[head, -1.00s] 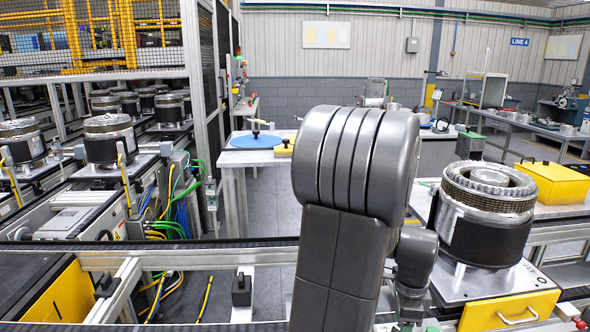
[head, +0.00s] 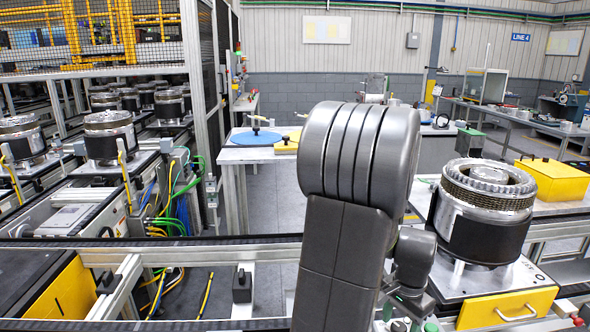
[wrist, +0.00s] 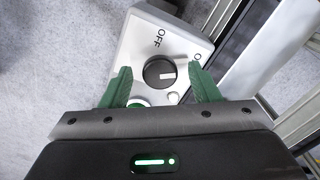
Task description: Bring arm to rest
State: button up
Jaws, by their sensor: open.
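My gripper (wrist: 161,88) is open in the wrist view, with its two green fingers apart. Between and beyond the fingers is a grey control box with a black rotary knob (wrist: 159,71) and the word OFF beside it. A green round button (wrist: 138,102) on the box is partly hidden by my gripper. Nothing is seen held between the fingers.
A clutch unit (head: 482,214) stands on a pallet right of my arm, above a yellow panel with a handle (head: 508,308). A yellow case (head: 553,181) is behind it. A conveyor rail (head: 190,255) crosses in front. A table with a blue disc (head: 256,139) stands farther back.

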jog(key=n, duration=0.3)
notch_tip(320, 180, up, 11)
dwell(0.4)
dwell(0.3)
